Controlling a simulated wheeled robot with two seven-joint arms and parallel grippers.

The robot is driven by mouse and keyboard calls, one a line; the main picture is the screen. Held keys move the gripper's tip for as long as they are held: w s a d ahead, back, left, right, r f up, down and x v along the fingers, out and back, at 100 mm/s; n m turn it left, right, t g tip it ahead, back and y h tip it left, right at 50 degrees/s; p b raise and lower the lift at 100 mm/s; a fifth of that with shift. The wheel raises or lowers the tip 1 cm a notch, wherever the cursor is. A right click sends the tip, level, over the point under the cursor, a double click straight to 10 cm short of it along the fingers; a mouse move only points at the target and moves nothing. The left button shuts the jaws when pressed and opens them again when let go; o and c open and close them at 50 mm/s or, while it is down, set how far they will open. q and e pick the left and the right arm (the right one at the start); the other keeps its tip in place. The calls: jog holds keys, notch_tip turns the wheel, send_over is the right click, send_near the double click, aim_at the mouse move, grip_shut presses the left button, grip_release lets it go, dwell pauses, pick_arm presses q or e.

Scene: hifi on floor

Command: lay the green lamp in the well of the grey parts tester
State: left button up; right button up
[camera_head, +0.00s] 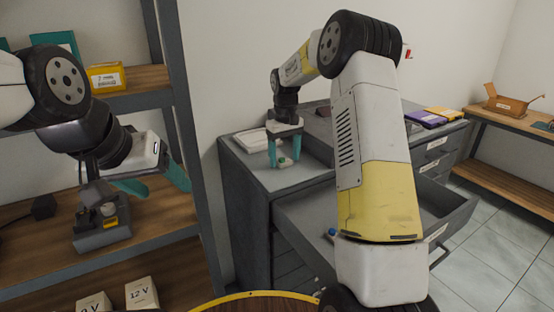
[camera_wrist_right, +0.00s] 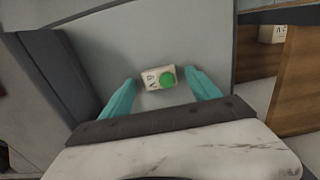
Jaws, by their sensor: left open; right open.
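My left gripper (camera_head: 152,188) is open and empty just above and right of the tester.
An open drawer (camera_head: 300,215) holds a small blue item (camera_head: 332,232). A white slab (camera_head: 252,140) lies on the cabinet. A yellow box (camera_head: 106,77) and voltage-labelled boxes (camera_head: 141,293) are on the shelves. My right arm hides part of the cabinet.

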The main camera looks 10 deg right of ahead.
jog(key=shift+f, duration=0.2)
jog(key=c, duration=1.4)
jog(key=shift+r, duration=0.15)
